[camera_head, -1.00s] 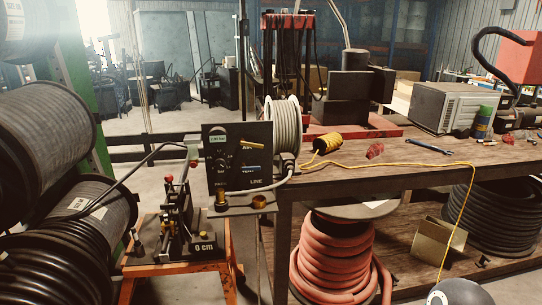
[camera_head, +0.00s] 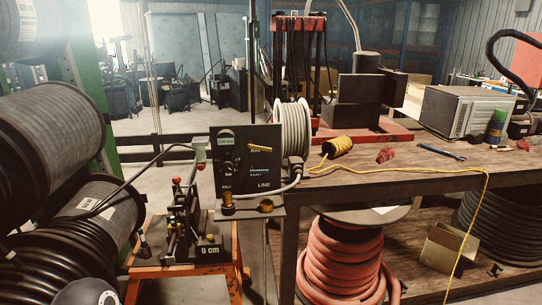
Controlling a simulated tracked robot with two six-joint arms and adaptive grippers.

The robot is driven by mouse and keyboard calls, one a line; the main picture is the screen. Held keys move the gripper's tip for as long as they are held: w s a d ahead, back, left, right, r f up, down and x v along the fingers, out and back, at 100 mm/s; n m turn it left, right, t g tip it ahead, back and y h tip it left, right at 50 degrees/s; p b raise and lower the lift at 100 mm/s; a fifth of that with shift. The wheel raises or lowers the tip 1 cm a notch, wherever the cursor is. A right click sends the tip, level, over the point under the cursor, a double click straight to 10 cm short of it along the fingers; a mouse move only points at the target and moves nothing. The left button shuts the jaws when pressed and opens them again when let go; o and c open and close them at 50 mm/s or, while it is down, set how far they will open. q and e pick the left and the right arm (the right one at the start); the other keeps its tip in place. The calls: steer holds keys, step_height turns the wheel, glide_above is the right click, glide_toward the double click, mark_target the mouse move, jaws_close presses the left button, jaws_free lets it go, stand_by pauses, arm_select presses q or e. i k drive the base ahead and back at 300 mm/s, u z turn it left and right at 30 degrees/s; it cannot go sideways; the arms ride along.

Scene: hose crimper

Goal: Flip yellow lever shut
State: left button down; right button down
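The yellow lever (camera_head: 260,149) is on the upper right of a black control panel (camera_head: 236,185). It lies close to level, tilting slightly down to the right. A blue lever (camera_head: 262,172) sits below it, and a round gauge with a green display is on the panel's left side. The panel stands at the left end of the wooden bench. Neither of my grippers is in view, so nothing shows near the lever. A rounded dark part, possibly mine, shows at the bottom left edge.
A hose device (camera_head: 186,225) marked 0 cm stands on an orange stand (camera_head: 190,268) below the panel. Large hose reels (camera_head: 55,125) crowd the left. A white cable reel (camera_head: 293,130) stands behind the panel. A yellow cord (camera_head: 430,170) crosses the bench (camera_head: 400,180). Space before the panel looks clear.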

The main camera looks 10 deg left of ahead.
mark_target(250, 145)
steer(key=i, duration=0.9)
steer(key=u, duration=0.05)
